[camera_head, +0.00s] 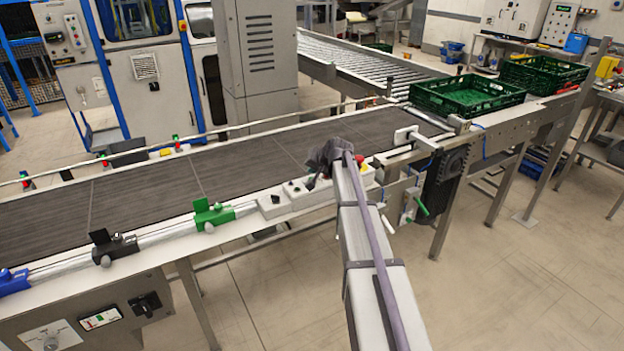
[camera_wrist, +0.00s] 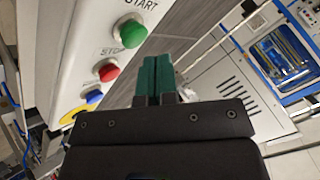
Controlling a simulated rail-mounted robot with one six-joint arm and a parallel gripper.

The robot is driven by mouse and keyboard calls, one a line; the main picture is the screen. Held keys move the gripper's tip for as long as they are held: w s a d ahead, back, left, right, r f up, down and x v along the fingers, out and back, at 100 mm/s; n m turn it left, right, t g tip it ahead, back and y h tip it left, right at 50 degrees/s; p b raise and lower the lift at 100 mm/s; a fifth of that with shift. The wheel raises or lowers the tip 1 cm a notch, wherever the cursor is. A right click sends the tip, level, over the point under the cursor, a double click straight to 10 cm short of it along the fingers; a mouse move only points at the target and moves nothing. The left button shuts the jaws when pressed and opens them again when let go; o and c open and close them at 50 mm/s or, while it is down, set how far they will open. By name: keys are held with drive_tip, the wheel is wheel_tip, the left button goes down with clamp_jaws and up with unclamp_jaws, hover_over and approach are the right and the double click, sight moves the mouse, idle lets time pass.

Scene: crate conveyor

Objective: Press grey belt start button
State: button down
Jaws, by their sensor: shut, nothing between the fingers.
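A green button (camera_wrist: 131,33) labelled START is on a pale control panel (camera_wrist: 85,30) in the wrist view. A red button (camera_wrist: 108,71) sits below it, by a partly readable STOP label. My gripper (camera_wrist: 157,60) has its dark green fingers shut together and empty. In the wrist picture the fingertips show to the right of the green button and lower; I see no contact. In the head view my arm reaches over the belt's near edge and hides the green button and the fingertips. A red knob on yellow (camera_head: 360,161) shows beside my wrist.
The grey belt (camera_head: 230,165) runs behind my arm. A pale box (camera_head: 287,197) and a green bracket (camera_head: 213,214) sit along its near rail. A green crate (camera_head: 467,108) stands at the belt's right end, with another crate (camera_head: 541,86) behind it.

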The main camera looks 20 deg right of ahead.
drive_tip(key=shift+f, duration=0.15)
drive_tip(key=shift+f+b, duration=0.3)
drive_tip(key=shift+b, duration=0.1)
drive_tip(key=shift+f+b, duration=0.45)
idle(0.3)
drive_tip(key=shift+r, duration=0.1)
drive_tip(key=shift+r+p, duration=0.8)
drive_tip(key=shift+p, duration=0.1)
wheel_tip(320, 180, up, 5)
drive_tip(key=p, duration=0.5)
drive_tip(key=shift+r, duration=0.1)
